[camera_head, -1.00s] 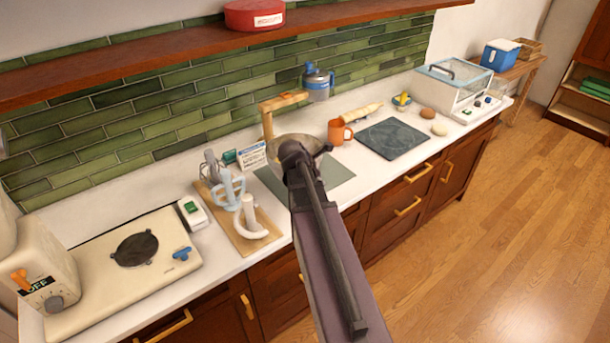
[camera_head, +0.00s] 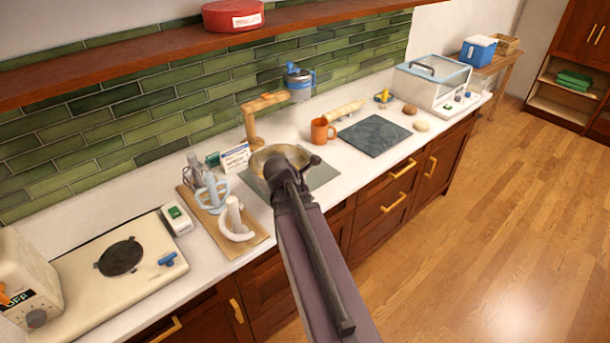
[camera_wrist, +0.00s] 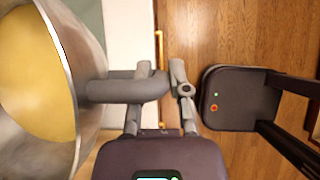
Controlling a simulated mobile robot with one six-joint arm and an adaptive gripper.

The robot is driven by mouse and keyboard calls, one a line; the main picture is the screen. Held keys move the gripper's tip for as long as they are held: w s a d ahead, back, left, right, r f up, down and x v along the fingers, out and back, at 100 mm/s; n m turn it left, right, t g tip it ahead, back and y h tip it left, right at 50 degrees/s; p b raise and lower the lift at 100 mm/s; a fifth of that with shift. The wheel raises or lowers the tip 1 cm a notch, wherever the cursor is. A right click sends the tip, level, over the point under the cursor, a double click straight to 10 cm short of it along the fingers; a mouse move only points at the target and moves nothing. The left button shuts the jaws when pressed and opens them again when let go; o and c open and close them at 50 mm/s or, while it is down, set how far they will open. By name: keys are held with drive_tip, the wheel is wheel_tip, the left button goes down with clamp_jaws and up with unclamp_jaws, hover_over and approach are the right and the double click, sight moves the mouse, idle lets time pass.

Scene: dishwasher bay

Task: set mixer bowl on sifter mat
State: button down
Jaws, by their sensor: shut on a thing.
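The mixer bowl (camera_head: 262,160) is metal with a yellow inside. It shows over the grey-green mat (camera_head: 322,174), which I take as the sifter mat; my arm hides part of both. I cannot tell whether the bowl touches the mat. In the wrist view the bowl (camera_wrist: 88,130) fills the left side, and its grey handle reaches right into my gripper (camera_wrist: 160,75). My gripper is shut on this handle. In the head view the fingertips are hidden behind my arm. A corner of the mat (camera_wrist: 88,14) shows at the top of the wrist view.
A wooden stand (camera_head: 252,120) rises behind the bowl and a small sign (camera_head: 236,158) stands to its left. An orange mug (camera_head: 322,132) and a dark slate (camera_head: 375,135) are to the right. A board (camera_head: 245,246) with mixer attachments lies left. Bare counter separates mat and slate.

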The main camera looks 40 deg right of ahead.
drive_tip(key=w+d+f+b, duration=0.1)
drive_tip(key=w+d, duration=0.8)
drive_tip(key=w, duration=0.1)
drive_tip(key=shift+d+f, duration=0.15)
drive_tip(key=shift+d, duration=0.1)
drive_tip(key=f+b, duration=0.2)
drive_tip(key=d+f+b, duration=0.1)
drive_tip(key=b, duration=0.1)
drive_tip(key=shift+w+f, duration=0.3)
drive_tip(key=shift+w, duration=0.1)
idle(0.4)
drive_tip(key=c, duration=0.6)
unclamp_jaws()
drive_tip(key=shift+a+r, duration=0.1)
drive_tip(key=shift+r, duration=0.05)
